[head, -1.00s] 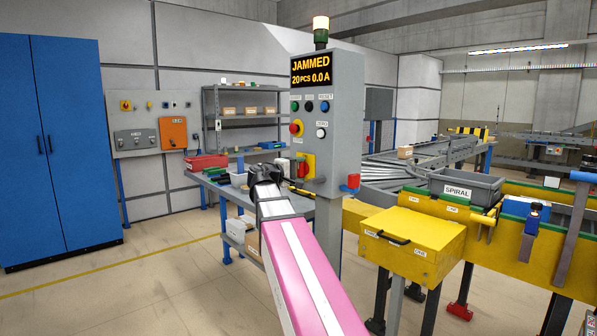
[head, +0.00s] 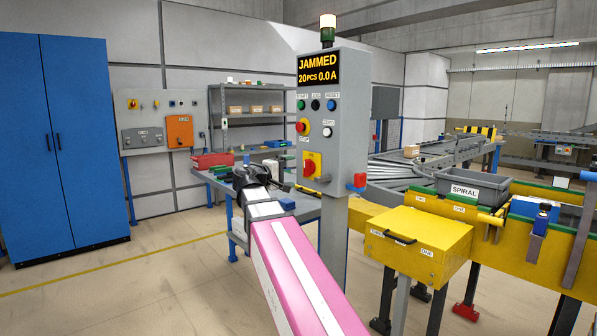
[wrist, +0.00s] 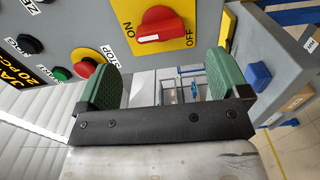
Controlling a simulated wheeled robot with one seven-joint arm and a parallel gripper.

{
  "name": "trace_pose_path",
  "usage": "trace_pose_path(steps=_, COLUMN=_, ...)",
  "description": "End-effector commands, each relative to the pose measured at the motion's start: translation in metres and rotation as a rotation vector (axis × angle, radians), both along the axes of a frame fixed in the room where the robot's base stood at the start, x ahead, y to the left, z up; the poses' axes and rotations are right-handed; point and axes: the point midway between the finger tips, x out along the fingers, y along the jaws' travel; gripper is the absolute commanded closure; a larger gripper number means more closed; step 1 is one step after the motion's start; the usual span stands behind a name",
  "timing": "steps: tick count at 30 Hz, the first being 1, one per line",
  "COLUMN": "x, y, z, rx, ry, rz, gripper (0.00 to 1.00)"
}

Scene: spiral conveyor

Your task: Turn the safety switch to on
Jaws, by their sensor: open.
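The safety switch (head: 312,164) is a red rotary knob on a yellow plate, low on the grey control box (head: 334,120). In the wrist view the red knob (wrist: 160,28) lies near the top edge, between the labels ON at left and OFF at right. A pale mark shows near the knob's left end; I cannot be sure which setting it marks. My gripper (head: 238,178) is left of the box in the head view. Its green-padded fingers (wrist: 161,75) are open and empty, below the knob in the wrist view and apart from it.
The box display reads JAMMED. A red stop button (wrist: 88,62) sits beside the switch plate. A red and blue part (head: 357,182) sticks out at the box's lower right. A workbench (head: 215,180) stands behind my gripper; the yellow conveyor (head: 500,232) is at right.

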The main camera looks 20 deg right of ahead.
Motion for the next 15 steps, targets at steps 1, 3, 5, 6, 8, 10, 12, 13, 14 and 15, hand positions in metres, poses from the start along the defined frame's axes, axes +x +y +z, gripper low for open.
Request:
trace_pose_path(steps=1, x=-0.004, y=0.008, z=0.0, rx=0.0, ry=0.0, rz=0.002, gripper=0.06)
trace_pose_path(steps=3, x=-0.006, y=0.016, z=0.0, rx=-0.001, ry=0.0, rz=0.002, gripper=0.06)
trace_pose_path(steps=5, x=-0.008, y=0.021, z=0.0, rx=-0.001, ry=0.0, rz=0.0, gripper=0.06)
trace_pose_path(steps=6, x=-0.009, y=0.024, z=0.0, rx=-0.001, ry=0.0, rz=0.0, gripper=0.06)
trace_pose_path(steps=8, x=-0.01, y=0.028, z=0.0, rx=-0.001, ry=0.0, rz=0.001, gripper=0.06)
trace_pose_path(steps=10, x=-0.011, y=0.03, z=0.0, rx=-0.001, ry=0.0, rz=0.001, gripper=0.06)
trace_pose_path(steps=12, x=-0.012, y=0.031, z=0.0, rx=0.0, ry=0.0, rz=0.0, gripper=0.06)
trace_pose_path(steps=13, x=-0.012, y=0.031, z=0.0, rx=0.0, ry=0.0, rz=0.0, gripper=0.06)
trace_pose_path(steps=14, x=-0.012, y=0.031, z=0.0, rx=0.0, ry=0.0, rz=0.0, gripper=0.06)
trace_pose_path(steps=15, x=-0.012, y=0.031, z=0.0, rx=0.0, ry=0.0, rz=0.0, gripper=0.06)
